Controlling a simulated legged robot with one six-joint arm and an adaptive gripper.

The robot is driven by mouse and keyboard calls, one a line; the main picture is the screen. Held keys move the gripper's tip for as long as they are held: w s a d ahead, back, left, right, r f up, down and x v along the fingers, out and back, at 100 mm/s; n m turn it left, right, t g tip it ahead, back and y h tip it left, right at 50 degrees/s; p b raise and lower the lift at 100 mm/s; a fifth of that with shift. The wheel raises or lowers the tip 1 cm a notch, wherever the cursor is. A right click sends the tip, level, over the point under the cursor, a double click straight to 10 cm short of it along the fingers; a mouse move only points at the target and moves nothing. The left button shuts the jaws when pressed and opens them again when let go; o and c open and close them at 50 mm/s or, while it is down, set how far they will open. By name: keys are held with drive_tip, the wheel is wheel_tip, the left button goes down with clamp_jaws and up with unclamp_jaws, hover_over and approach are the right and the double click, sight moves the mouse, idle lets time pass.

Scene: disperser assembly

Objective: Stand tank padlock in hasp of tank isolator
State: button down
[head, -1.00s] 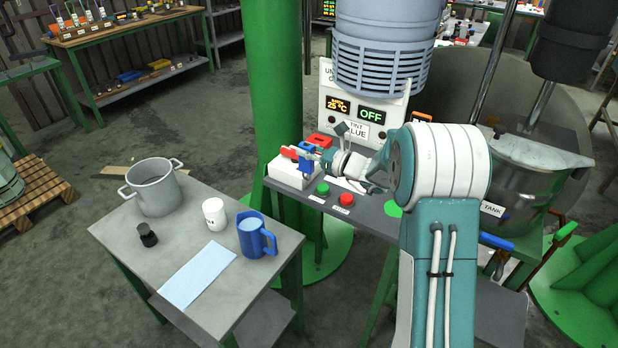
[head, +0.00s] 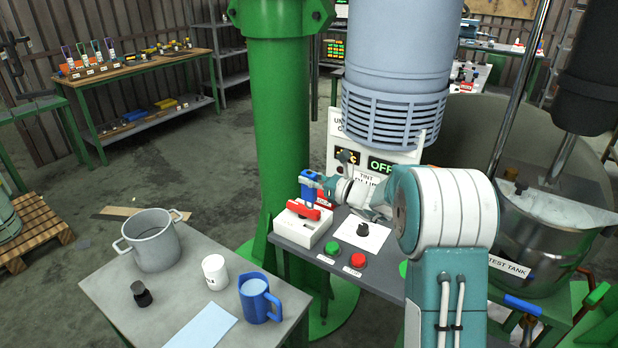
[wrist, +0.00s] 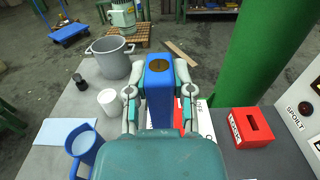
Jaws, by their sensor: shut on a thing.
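The blue padlock (head: 308,190) is held upright in my gripper (head: 318,182). The wrist view shows its blue body (wrist: 159,90) between the two fingers, with a round brass-coloured spot on top. The tank isolator appears to be the white box (head: 298,231) with a red handle (head: 303,210) at the left end of the grey bench. In the head view the padlock shows just above and behind the red handle. The hasp cannot be made out, and I cannot tell whether the padlock touches the isolator. In the wrist view the padlock and fingers hide most of the isolator.
A red box (wrist: 250,128) stands beside the isolator. Green (head: 332,248) and red (head: 358,260) buttons line the bench front. A black knob (head: 363,229) rests on white paper. The side table holds a pot (head: 152,245), white cup (head: 215,270) and blue jug (head: 257,298). A green column (head: 280,120) rises behind.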

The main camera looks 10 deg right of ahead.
sight(310, 208)
drive_tip(key=shift+f, duration=2.7)
drive_tip(key=shift+f, duration=2.15)
drive_tip(key=shift+c, duration=2)
unclamp_jaws()
drive_tip(key=v, duration=1.2)
